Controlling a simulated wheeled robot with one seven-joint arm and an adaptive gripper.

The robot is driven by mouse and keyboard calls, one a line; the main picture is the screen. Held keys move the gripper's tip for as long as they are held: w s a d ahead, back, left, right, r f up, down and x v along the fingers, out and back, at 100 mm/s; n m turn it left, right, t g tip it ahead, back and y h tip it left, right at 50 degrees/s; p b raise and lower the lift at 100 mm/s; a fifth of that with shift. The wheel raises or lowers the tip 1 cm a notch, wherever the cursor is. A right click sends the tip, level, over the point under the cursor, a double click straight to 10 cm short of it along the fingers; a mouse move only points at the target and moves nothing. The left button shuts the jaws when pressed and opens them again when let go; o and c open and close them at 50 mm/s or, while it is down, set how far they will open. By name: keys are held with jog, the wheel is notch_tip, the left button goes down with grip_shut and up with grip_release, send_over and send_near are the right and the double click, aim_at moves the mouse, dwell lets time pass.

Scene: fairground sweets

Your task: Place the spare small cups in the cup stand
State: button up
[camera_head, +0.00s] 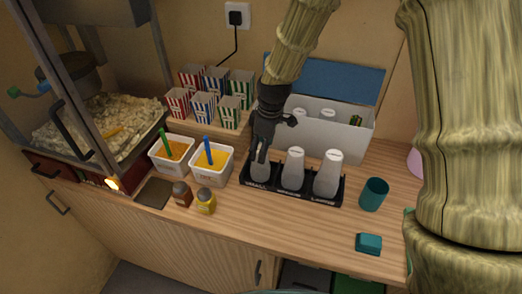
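A black cup stand (288,197) sits on the counter, with slots labelled along its front edge; the labels read small, a blurred middle one, and large. Pale grey cups or stacks of cups stand in it: one in the small slot (260,172), one in the middle slot (293,170) and one in the large slot (328,175). My gripper (261,153) points down at the top of the cups in the small slot. Its fingers overlap their top, and whether they grip anything is hard to see.
An open white box (339,142) with a blue lid (325,78) stands behind the stand and holds pale items. A teal cup (373,194) and teal block (368,243) are on the right. Tubs (212,165), jars (205,201) and striped boxes (203,107) stand left. The front counter is clear.

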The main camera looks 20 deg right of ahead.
notch_tip(320, 180, up, 11)
jog(key=d+b, duration=0.1)
jog(key=b, duration=0.2)
jog(key=shift+s+d+f+b, duration=0.2)
jog(key=shift+s+b, duration=0.1)
jog(key=shift+s, duration=0.15)
